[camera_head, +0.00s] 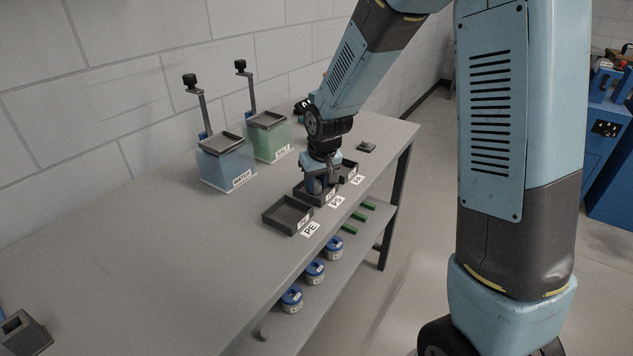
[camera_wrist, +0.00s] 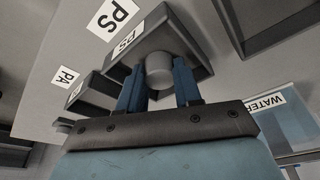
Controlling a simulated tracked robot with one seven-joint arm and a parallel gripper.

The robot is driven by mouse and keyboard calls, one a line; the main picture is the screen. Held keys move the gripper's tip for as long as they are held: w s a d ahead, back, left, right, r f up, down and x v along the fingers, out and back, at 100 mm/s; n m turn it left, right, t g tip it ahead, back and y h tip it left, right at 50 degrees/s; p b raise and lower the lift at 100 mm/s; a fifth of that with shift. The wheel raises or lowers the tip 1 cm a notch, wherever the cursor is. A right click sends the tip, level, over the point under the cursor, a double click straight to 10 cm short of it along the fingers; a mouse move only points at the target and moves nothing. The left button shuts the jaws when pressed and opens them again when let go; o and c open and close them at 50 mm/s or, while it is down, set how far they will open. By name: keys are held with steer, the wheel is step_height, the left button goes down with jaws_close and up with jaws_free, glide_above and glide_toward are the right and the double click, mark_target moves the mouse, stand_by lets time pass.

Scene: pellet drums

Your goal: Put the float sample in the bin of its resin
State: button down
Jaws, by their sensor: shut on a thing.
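My gripper (camera_head: 318,188) is low over the middle bin, the PS bin (camera_head: 301,191). In the wrist view my gripper (camera_wrist: 160,85) is shut on a small grey rounded sample (camera_wrist: 158,68), held between two blue fingers. The sample lies within the outline of the PS bin (camera_wrist: 182,38); I cannot tell whether it touches the floor of the bin. The PE bin (camera_head: 270,222) is nearer on the left and looks empty. The PA bin (camera_head: 354,165) is beyond, partly hidden by my gripper. In the head view the sample is hidden.
A blue WATER tank (camera_head: 228,168) and a green SALT tank (camera_head: 271,141) with upright handles stand behind the bins. A small dark block (camera_head: 366,147) lies at the far end. Blue-lidded jars (camera_head: 314,271) stand on the lower shelf.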

steer(key=c, duration=1.1)
jaws_free()
steer(key=shift+o, duration=0.2)
steer(key=v, duration=1.2)
steer(key=shift+r, duration=0.15)
steer(key=s+d+r+m+t, duration=0.1)
steer(key=s+d+r, duration=0.2)
steer(key=s+d, duration=0.2)
steer(key=s+d+r+m+t, duration=0.1)
steer(key=s+d+r, duration=0.3)
steer(key=s, duration=0.6)
steer(key=s+d+r+m+h, duration=0.1)
steer(key=s+d+r+m, duration=0.1)
steer(key=s+d+r, duration=0.2)
steer(key=s+d, duration=0.3)
steer(key=d, duration=0.1)
steer(key=shift+s+r+t, duration=0.2)
steer(key=shift+t, duration=0.2)
steer(key=shift+d, duration=0.1)
